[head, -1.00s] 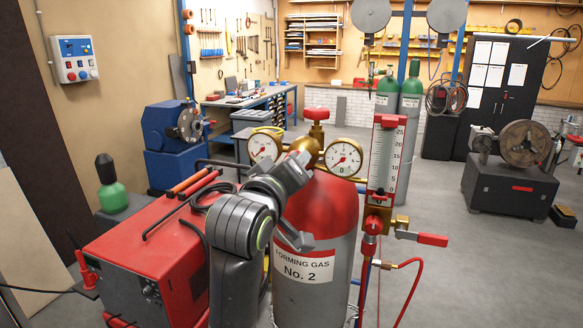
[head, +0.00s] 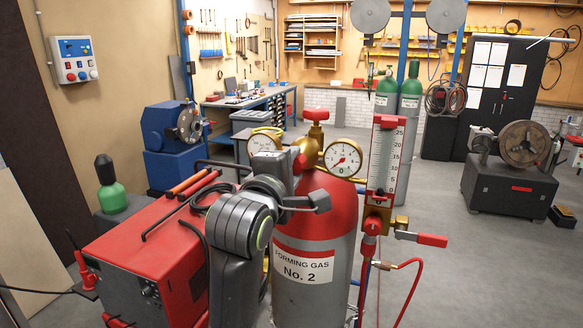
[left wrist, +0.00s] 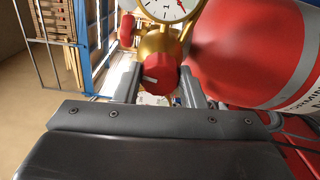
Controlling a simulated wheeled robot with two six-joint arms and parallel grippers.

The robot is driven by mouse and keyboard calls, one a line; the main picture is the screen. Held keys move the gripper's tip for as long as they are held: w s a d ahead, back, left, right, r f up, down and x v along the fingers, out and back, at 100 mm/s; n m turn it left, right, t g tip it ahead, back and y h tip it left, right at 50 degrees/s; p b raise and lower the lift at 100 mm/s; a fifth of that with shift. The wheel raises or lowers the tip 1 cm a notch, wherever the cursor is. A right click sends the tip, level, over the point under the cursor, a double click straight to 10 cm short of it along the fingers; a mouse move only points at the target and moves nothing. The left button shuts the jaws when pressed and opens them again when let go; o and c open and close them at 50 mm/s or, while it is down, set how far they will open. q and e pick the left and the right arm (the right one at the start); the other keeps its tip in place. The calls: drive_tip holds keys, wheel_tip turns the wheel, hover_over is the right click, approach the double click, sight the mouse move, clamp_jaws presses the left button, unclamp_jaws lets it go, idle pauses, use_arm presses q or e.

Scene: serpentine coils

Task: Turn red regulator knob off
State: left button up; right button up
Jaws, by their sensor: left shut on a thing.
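The red regulator knob (left wrist: 158,82), with a white mark on its face, sits on the brass regulator (left wrist: 160,45) in the left wrist view. My left gripper (left wrist: 158,92) has one finger on each side of this knob and is shut on it. In the head view, my left gripper (head: 301,184) is in front of the regulator, at the shoulder of the red-topped gas cylinder (head: 316,228). One finger shows to the right; the other is mostly hidden, and the knob is largely covered there. My right gripper is not in view.
A red valve handle (head: 316,115) stands above the regulator. Two round gauges flank it, the right one (head: 343,157) clear. A flowmeter (head: 385,155) with a red lever is at the right. A red welding machine (head: 150,262) stands left of the cylinder.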

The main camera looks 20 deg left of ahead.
use_arm(q)
drive_tip(key=shift+n, duration=1)
drive_tip(key=shift+r, duration=0.1)
drive_tip(key=o, duration=1)
drive_tip(key=shift+w, duration=0.1)
